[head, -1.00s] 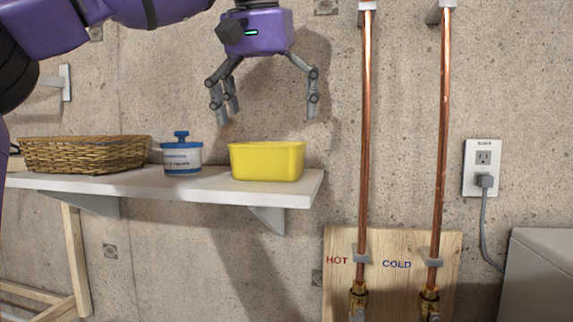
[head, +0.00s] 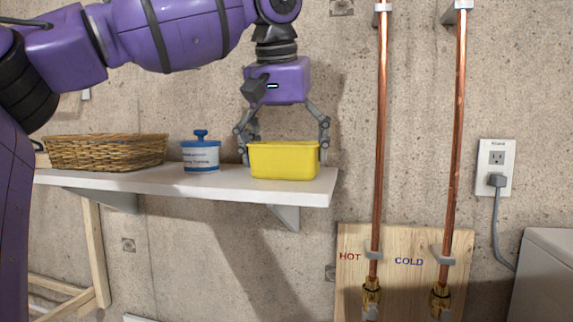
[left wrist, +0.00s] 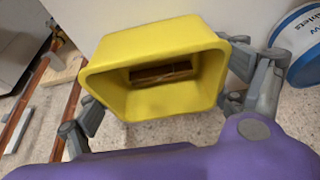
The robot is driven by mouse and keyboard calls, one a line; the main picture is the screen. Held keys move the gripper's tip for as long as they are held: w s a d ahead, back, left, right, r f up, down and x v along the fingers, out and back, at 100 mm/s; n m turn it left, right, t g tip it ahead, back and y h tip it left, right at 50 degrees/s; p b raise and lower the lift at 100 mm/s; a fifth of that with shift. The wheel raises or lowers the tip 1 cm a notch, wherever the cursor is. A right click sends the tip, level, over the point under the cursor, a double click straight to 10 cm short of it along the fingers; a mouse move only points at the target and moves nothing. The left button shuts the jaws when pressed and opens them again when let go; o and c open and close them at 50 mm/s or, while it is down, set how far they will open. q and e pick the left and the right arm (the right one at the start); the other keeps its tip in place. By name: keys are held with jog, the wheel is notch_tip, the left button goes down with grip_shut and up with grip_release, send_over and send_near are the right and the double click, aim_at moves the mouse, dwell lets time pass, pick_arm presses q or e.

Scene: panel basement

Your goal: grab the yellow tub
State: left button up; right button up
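The yellow tub (head: 284,161) stands upright near the right end of the white wall shelf (head: 190,184). My left gripper (head: 284,148) reaches down from above with its fingers open on either side of the tub, around its left and right ends. The left wrist view looks down into the tub (left wrist: 150,62), which holds something brown at its bottom (left wrist: 161,72). The fingers show at both sides of the tub there. I cannot tell whether either finger touches its wall. My right gripper is not in view.
A blue and white container (head: 200,156) stands left of the tub, with a wicker basket (head: 106,152) farther left. Copper pipes (head: 380,120) run vertically right of the shelf. A concrete wall is behind. An outlet (head: 496,166) with a plug is at far right.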

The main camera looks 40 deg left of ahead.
pick_arm(q)
jog(key=shift+c, duration=1.3)
